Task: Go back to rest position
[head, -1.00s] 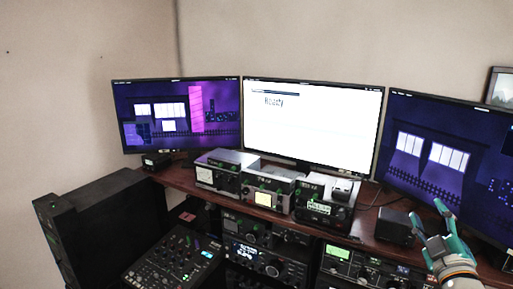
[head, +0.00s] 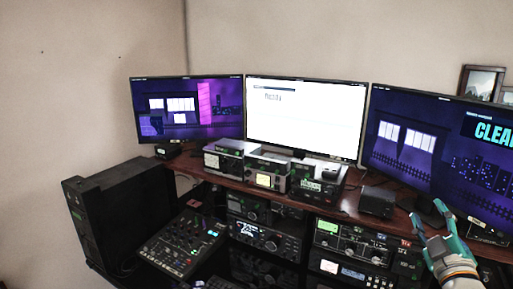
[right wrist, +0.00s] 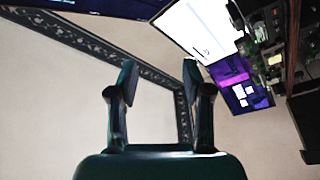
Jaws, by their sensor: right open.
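My right gripper (head: 432,222) is at the lower right of the head view, in front of the right monitor and the right end of the desk. Its teal and dark fingers are apart, with nothing between them. In the right wrist view the same gripper (right wrist: 160,82) shows two separate fingers with bare wall and a dark patterned frame edge behind the gap. It touches nothing that I can see. My left gripper is not in either view.
A brown desk (head: 350,205) carries several radio units and a small black box (head: 377,201). Three monitors stand behind: left (head: 190,108), middle (head: 305,120) and right (head: 430,150). More radios (head: 265,238) fill the rack below. A mixer (head: 182,246) and a black case (head: 125,215) stand at left.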

